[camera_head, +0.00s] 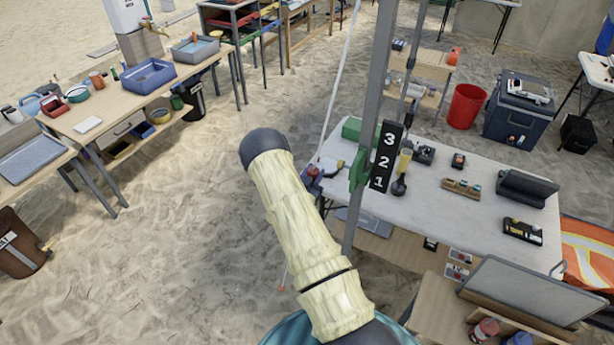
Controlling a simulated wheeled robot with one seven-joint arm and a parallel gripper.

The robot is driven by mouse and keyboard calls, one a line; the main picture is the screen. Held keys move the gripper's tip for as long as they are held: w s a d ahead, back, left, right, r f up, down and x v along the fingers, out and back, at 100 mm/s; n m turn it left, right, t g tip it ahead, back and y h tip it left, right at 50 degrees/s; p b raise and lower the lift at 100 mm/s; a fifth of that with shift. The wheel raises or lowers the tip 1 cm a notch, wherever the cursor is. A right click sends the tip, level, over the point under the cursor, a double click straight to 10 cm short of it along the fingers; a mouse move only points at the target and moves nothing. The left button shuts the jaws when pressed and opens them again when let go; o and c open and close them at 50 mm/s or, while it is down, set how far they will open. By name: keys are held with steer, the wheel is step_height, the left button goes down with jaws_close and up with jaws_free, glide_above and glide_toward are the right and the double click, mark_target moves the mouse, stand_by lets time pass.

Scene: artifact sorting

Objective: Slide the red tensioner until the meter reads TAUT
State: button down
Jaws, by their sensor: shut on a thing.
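A pale line (338,85) runs down at a slant beside a grey upright post (374,90). A small red and dark blue piece (312,173) sits on or beside this line, partly behind my arm. It may be the red tensioner, but it is too small to tell. My cream arm crosses the middle, and its dark joint is left of the line. My gripper does not show; it seems hidden behind the arm. A black board numbered 3, 2, 1 (386,157) is on the post, with a green part beside it. I see no meter reading TAUT.
A pale table (455,225) with small devices stands right of the post. A tilted grey panel (530,290) is at the lower right. A red bin (465,106) and a dark cooler (518,105) stand behind. Wooden benches (130,105) line the left. Open sand lies left of my arm.

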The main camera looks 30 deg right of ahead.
steer(key=shift+r, duration=0.15)
steer(key=c, duration=1)
jaws_free()
steer(key=shift+c, duration=0.2)
steer(key=shift+s+a+f+b, duration=0.2)
steer(key=shift+s+a+b, duration=0.15)
steer(key=shift+a, duration=0.15)
steer(key=b+v, duration=0.6)
steer(key=v, duration=1)
steer(key=shift+s+r, duration=0.1)
